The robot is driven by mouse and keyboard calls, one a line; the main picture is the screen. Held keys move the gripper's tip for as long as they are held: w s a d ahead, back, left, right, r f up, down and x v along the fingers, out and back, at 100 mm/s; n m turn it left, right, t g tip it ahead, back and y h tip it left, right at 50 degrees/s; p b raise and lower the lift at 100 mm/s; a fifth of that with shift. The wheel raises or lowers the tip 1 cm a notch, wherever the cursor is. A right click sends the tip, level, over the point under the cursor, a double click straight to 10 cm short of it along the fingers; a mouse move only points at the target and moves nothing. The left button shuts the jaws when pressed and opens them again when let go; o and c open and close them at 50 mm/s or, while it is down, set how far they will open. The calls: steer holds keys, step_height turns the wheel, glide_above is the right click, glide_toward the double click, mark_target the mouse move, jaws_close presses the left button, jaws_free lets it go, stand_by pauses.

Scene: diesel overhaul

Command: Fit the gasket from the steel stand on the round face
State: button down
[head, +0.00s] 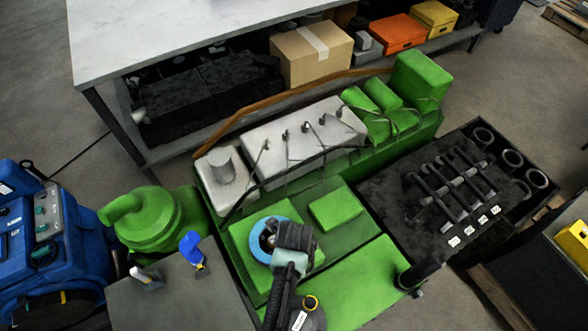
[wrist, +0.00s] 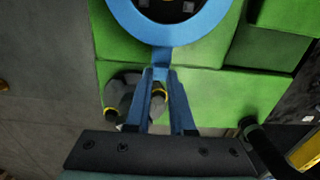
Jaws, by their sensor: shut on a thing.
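My gripper (wrist: 162,78) is shut on the tab of a blue ring, the gasket (wrist: 172,34). In the head view the gasket (head: 255,246) is over the raised green block of the engine (head: 239,237), partly hidden by my wrist. A dark round part with small bright spots (wrist: 172,9) shows through the ring's opening, roughly centred; it may be the round face. I cannot tell whether the ring touches it. A grey stand (head: 180,297) at the lower left bears a small upright blue piece (head: 194,250) and a pale holder (head: 148,279).
A green round housing (head: 160,225) and a blue machine (head: 60,235) stand at the left. A black tray with tools (head: 400,205) is at the right. A white bench (head: 170,35) stands behind, with a cardboard box (head: 311,56) on its shelf.

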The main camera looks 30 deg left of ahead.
steer(key=shift+f+b, duration=0.6)
steer(key=shift+f, duration=0.3)
stand_by(0.9)
steer(key=c, duration=0.7)
jaws_free()
steer(key=shift+r, duration=0.1)
step_height(320, 180, up, 13)
